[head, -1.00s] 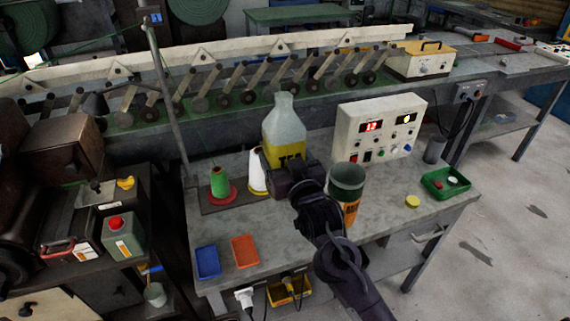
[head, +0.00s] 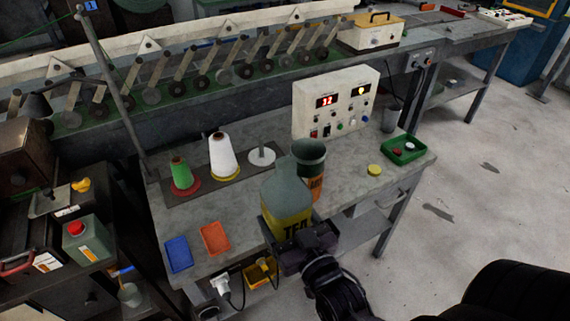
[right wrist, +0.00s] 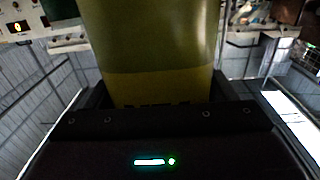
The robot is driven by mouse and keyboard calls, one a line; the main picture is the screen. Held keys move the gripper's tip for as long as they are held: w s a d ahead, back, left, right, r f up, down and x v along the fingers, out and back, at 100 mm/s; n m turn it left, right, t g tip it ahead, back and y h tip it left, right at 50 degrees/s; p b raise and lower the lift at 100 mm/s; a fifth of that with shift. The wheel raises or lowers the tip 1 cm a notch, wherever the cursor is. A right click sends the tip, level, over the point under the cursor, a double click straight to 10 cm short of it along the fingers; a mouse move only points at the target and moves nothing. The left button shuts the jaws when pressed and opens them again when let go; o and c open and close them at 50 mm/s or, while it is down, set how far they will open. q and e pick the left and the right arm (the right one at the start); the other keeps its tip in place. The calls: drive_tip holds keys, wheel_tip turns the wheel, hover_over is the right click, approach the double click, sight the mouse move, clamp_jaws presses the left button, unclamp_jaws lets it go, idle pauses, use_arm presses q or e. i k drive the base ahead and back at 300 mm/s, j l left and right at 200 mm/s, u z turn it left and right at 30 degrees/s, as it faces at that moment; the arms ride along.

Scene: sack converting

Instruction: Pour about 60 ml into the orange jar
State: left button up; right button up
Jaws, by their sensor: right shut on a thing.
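The right wrist view shows the bottle (right wrist: 150,45) between the fingers (right wrist: 155,105). The bottle's mouth is apart from the jar's rim. I cannot see into the jar. My left gripper is not in view.
A control box (head: 335,105) with red digits stands behind the jar. Right of it are a yellow disc (head: 374,170) and a green tray (head: 403,150). Left are thread cones (head: 222,155), a blue tray (head: 179,253) and an orange tray (head: 215,238). Bench surface near the jar is clear.

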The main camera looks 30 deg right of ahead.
sight(309, 154)
drive_tip(key=k+l+u, duration=0.15)
drive_tip(key=l+u, duration=0.15)
drive_tip(key=l, duration=0.15)
drive_tip(key=k+l+u, duration=0.25)
drive_tip(key=l, duration=0.2)
drive_tip(key=k+l+u, duration=0.15)
drive_tip(key=l+u, duration=0.15)
drive_tip(key=k+l+u, duration=0.25)
drive_tip(key=l, duration=0.2)
